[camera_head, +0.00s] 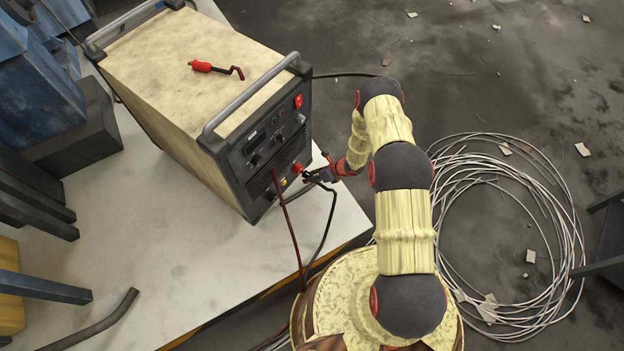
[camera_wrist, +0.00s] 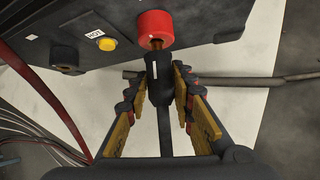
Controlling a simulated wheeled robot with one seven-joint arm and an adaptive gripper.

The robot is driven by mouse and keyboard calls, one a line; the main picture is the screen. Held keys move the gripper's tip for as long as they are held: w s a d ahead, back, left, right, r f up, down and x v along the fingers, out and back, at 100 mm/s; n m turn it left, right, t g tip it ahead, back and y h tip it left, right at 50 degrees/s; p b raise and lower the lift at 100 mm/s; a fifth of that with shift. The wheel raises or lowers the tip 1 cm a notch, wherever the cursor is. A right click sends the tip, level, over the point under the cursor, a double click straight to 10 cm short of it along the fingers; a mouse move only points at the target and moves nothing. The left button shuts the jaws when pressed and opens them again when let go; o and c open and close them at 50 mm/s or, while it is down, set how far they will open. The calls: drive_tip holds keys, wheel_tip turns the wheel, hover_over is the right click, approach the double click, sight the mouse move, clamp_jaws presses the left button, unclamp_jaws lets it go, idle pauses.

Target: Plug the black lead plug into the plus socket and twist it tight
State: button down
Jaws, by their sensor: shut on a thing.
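The black lead plug (camera_wrist: 158,82) is held between the two fingers of my gripper (camera_wrist: 161,76) in the wrist view. It has a white mark on its body, and its lead runs back toward the wrist. Its brass tip points at the red socket (camera_wrist: 155,27) on the machine's front and meets or enters its opening; how deep I cannot tell. In the head view my gripper (camera_head: 319,175) is at the lower front of the welding machine (camera_head: 262,150), right beside the red socket (camera_head: 297,168).
A yellow round part (camera_wrist: 106,44) sits left of the red socket, beside a small label. A dark red cable (camera_head: 288,225) hangs from the front panel. A red-handled piece (camera_head: 203,67) lies on top of the machine. A wire coil (camera_head: 560,240) lies on the floor.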

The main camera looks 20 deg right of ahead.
drive_tip(key=shift+w+a+b, duration=0.4)
drive_tip(key=shift+w+a, duration=0.1)
drive_tip(key=shift+w, duration=0.25)
drive_tip(key=shift+f+y+b, duration=0.1)
drive_tip(key=shift+y+b, duration=0.3)
drive_tip(key=shift+b, duration=0.15)
drive_tip(key=shift+m+g+y+b, duration=0.4)
drive_tip(key=shift+b, duration=0.2)
drive_tip(key=shift+m+g+y+b, duration=0.35)
drive_tip(key=shift+y+b, duration=0.45)
drive_tip(key=shift+b, duration=0.5)
drive_tip(key=shift+d+g+y+b, duration=0.1)
drive_tip(key=shift+g+y+b, duration=0.15)
drive_tip(key=shift+y+b, duration=0.15)
drive_tip(key=m+g+y, duration=0.1)
drive_tip(key=m+y, duration=0.1)
drive_tip(key=y, duration=0.2)
drive_tip(key=shift+m+g, duration=0.25)
drive_tip(key=shift+g, duration=0.05)
drive_tip(key=shift+m+g+y, duration=0.3)
drive_tip(key=shift+m+y, duration=0.3)
drive_tip(key=shift+y, duration=0.4)
